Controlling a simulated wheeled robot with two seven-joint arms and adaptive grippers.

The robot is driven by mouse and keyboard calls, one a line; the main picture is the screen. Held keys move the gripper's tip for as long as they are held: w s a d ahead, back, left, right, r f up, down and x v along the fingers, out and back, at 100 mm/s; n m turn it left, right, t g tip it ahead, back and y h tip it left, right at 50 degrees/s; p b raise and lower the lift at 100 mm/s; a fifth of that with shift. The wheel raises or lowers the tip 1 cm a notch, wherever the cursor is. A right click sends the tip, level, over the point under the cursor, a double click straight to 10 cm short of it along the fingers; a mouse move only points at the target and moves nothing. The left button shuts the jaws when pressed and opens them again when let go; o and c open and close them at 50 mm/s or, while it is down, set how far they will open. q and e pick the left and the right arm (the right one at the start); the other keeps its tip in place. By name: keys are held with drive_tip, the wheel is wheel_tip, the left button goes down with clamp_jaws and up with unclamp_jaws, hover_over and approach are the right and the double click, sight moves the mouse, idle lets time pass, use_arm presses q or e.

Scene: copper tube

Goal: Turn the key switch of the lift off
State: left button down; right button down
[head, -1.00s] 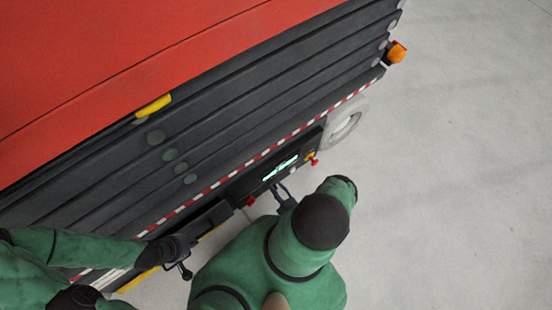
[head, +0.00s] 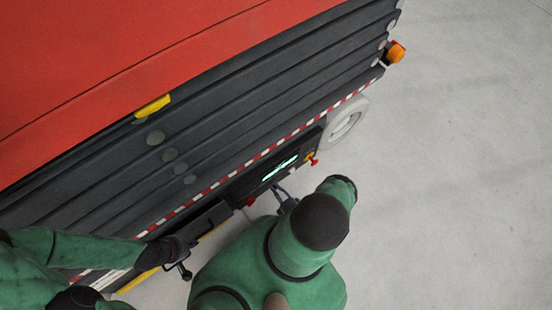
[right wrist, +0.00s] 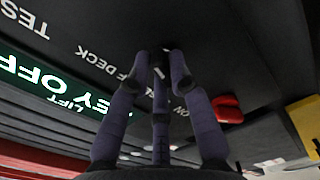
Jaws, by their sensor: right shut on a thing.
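The lift's control panel (head: 262,176) is on the lower side of the lift, with a lit green display (head: 280,167). In the right wrist view the display (right wrist: 45,90) shows upside-down text, partly cut off, with "LIFT" and "EY OFF" legible. My right gripper (head: 283,192) is at the panel below the display. In the right wrist view its fingers (right wrist: 161,72) close together on the key switch (right wrist: 159,72), of which only a small pale bit shows between the tips. My left gripper (head: 184,270) is lower left beside the lift's edge; its jaw opening is unclear.
A red button (right wrist: 227,108) sits close to the right gripper's fingers. A red knob (head: 314,161) stands out at the panel's right end, near a pale wheel (head: 346,122). An orange lamp (head: 397,52) sticks out at the upper right. Grey floor (head: 460,170) lies clear to the right.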

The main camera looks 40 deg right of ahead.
drive_tip(key=shift+n, duration=1.4)
drive_tip(key=c, duration=1.1)
unclamp_jaws()
drive_tip(key=s, duration=0.5)
drive_tip(key=s+a, duration=0.1)
drive_tip(key=s, duration=0.1)
drive_tip(key=shift+s, duration=0.2)
